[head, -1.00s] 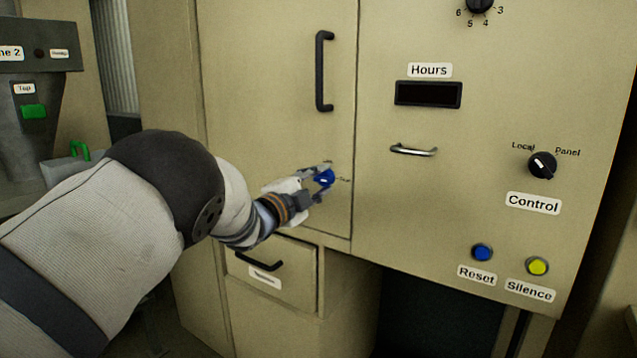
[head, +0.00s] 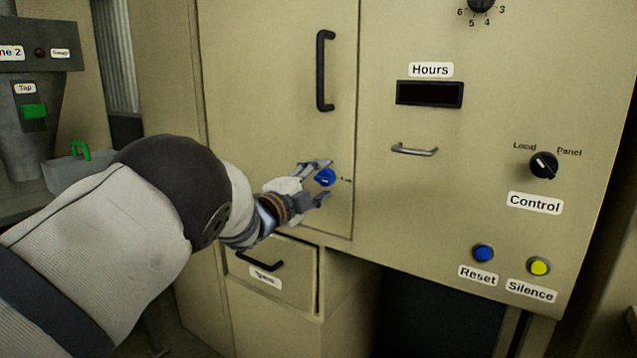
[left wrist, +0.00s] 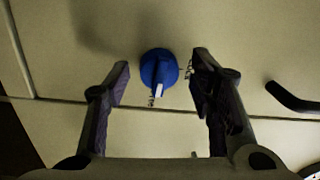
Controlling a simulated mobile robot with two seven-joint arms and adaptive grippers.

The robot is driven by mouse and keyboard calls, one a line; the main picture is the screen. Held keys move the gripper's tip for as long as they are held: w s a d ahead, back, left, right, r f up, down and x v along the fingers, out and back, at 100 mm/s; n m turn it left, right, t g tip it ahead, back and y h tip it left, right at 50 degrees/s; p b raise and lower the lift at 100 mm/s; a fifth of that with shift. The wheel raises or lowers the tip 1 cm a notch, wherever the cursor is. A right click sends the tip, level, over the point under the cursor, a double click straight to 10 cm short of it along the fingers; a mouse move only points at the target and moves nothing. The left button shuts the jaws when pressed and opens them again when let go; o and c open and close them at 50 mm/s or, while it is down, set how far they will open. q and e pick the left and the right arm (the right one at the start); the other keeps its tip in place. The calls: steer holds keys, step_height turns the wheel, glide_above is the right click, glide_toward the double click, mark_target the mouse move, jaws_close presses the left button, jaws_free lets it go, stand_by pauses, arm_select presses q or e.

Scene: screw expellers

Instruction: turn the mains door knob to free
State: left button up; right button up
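The blue mains door knob (head: 325,177) sits low on the tall beige cabinet door (head: 270,90), near its right edge. In the left wrist view the knob (left wrist: 158,70) is round with a raised grip and a white pointer mark toward the bottom of that picture. Small lettering beside it is too blurred to read. My left gripper (head: 318,181) is open in front of the knob. In the left wrist view its fingers (left wrist: 168,85) stand apart on either side of the knob, with gaps to both. My right gripper is not in view.
A black door handle (head: 324,70) is above the knob. A drawer with a black handle (head: 259,262) is below. To the right are a metal handle (head: 414,150), the Control selector (head: 543,165), the blue Reset button (head: 484,253) and yellow Silence button (head: 539,267).

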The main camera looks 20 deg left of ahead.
arm_select(q)
steer(key=shift+s, duration=0.1)
steer(key=v, duration=1.1)
steer(key=shift+s, duration=0.4)
steer(key=shift+a+f, duration=0.15)
steer(key=shift+a, duration=0.05)
